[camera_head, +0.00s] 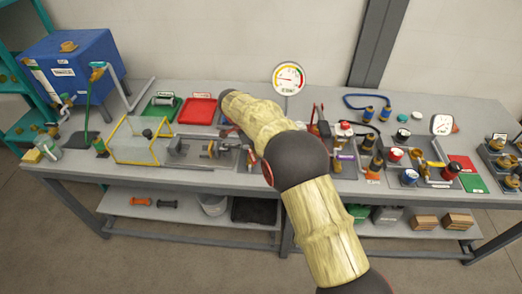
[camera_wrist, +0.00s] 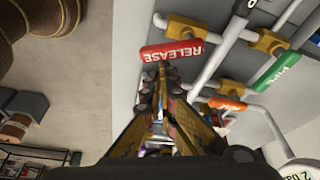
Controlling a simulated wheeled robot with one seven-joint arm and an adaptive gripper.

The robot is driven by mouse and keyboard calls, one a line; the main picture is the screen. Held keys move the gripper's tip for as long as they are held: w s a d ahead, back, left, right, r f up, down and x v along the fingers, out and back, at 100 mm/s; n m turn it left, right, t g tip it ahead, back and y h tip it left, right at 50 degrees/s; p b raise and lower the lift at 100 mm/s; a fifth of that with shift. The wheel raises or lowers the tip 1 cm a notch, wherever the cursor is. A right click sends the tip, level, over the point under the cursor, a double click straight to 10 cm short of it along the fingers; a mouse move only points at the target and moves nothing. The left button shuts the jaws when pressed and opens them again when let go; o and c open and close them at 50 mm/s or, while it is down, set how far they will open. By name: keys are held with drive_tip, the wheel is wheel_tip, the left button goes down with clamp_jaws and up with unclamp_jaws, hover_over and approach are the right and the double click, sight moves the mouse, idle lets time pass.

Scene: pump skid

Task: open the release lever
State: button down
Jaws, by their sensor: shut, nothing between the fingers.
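A red piece lettered RELEASE (camera_wrist: 172,51) is in the upper middle of the wrist view, just beyond my fingertips. In the head view my own arm crosses the middle of the bench and hides the gripper; I cannot make out the lever there.
White pipes with brass fittings (camera_wrist: 270,42), a green tag (camera_wrist: 278,72) and an orange handle (camera_wrist: 228,103) are to the right in the wrist view. In the head view a yellow-framed guard (camera_head: 140,153) and a red tray (camera_head: 197,110) are left of my arm, a gauge (camera_head: 289,78) behind it.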

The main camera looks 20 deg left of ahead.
drive_tip(key=shift+s+a+m+g, duration=0.15)
drive_tip(key=shift+s+m+g, duration=0.2)
drive_tip(key=shift+m, duration=0.45)
drive_tip(key=shift+w+a+p, duration=0.55)
drive_tip(key=shift+a, duration=0.1)
